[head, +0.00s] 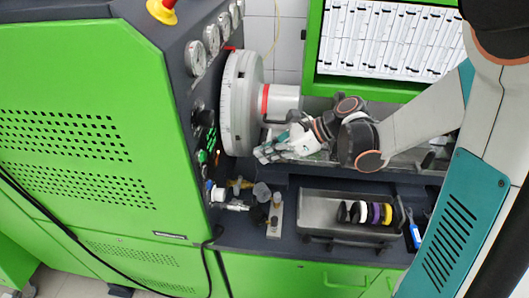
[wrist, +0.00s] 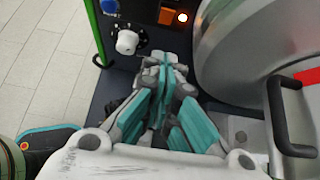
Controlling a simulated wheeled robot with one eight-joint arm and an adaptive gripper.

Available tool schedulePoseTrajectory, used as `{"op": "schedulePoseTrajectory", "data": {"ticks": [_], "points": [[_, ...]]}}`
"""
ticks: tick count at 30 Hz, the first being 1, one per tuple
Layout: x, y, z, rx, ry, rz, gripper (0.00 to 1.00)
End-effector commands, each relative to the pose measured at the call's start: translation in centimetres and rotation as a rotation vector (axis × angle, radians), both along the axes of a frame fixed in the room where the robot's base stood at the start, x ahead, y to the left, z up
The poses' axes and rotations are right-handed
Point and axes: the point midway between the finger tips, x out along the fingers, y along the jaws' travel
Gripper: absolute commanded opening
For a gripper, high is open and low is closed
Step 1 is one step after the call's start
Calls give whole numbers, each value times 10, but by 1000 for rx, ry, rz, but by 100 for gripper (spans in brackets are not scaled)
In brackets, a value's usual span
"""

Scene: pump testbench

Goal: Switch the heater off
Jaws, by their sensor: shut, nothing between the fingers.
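My gripper (head: 268,153) is shut and empty in front of the dark control panel (head: 190,95), just below the large grey round chuck. In the wrist view its closed fingers (wrist: 166,68) point at the panel, below an orange switch (wrist: 166,16) with a small glowing lamp beside it. A white knob (wrist: 127,42) with a dial scale is to the left of the fingertips. The fingertips appear apart from both. I cannot read labels, so which control is the heater's is unclear. In the head view the small panel controls (head: 203,157) show lit green and orange spots.
The grey chuck (head: 240,103) stands close above my gripper, and a black handle (wrist: 287,115) juts out on the right in the wrist view. Valve fittings (head: 240,205) lie below. A metal tray (head: 320,207) with coloured rings is at the lower right. Gauges (head: 196,58) line the panel top.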

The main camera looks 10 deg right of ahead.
Motion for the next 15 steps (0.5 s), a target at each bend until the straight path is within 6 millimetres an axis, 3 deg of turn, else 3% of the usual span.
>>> {"op": "schedulePoseTrajectory", "data": {"ticks": [10, 15], "points": [[19, 54, -42, 0, -1, 4, 0], [27, 77, -36, -1, 0, 3, 0]]}}
